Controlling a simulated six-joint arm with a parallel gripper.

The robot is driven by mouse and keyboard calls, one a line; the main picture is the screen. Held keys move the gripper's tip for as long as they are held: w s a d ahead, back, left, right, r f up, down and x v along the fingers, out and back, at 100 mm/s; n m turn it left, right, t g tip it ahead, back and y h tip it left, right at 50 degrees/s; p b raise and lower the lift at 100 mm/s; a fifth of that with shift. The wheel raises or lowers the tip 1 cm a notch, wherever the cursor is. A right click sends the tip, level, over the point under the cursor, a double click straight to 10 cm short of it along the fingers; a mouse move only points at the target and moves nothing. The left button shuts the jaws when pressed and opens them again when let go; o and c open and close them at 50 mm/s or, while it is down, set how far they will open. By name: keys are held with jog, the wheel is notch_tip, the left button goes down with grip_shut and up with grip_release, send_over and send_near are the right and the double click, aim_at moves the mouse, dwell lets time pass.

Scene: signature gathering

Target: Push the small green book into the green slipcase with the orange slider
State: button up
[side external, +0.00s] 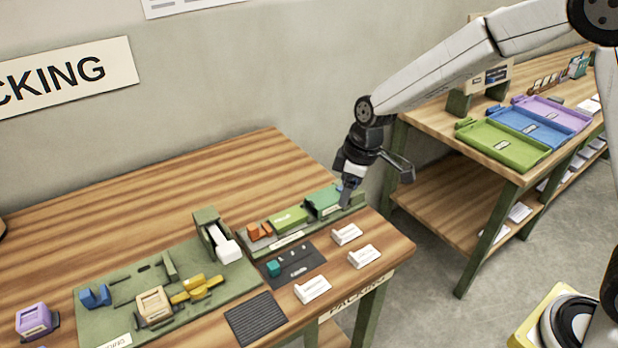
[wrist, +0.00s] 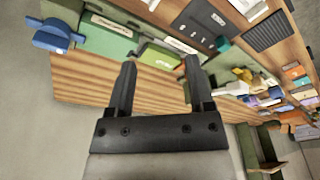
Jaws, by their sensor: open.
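The orange slider (side external: 259,231) sits at the left end of a narrow green fixture on the table in the side external view. The small bright green book (side external: 289,220) lies just right of it in the same channel. The darker green slipcase (side external: 322,202) stands at the right end; the book appears outside it. The slipcase also shows in the wrist view (wrist: 105,42), with part of the book (wrist: 160,58) between my fingers in the picture. My gripper (side external: 347,193) is open and empty, near the slipcase's right end.
A dark board with a teal block (side external: 273,268) and several white card holders (side external: 346,234) lie in front of the fixture. A green board (side external: 170,290) with yellow and blue parts is at left. The table behind is bare. A second table with coloured trays (side external: 503,142) stands right.

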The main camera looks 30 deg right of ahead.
jog(key=w+a+f+n+y, duration=0.1)
jog(key=w+a+n, duration=0.4)
jog(key=w+a, duration=0.15)
jog(key=n+g+y, duration=0.2)
jog(key=n, duration=0.3)
send_near(252, 226)
jog(key=shift+x, duration=1.1)
jog(key=shift+s+a+f, duration=0.1)
jog(key=shift+s+a, duration=0.05)
jog(key=shift+a, duration=0.05)
jog(key=shift+x, duration=3.7)
jog(key=shift+d+f, duration=0.1)
grip_shut()
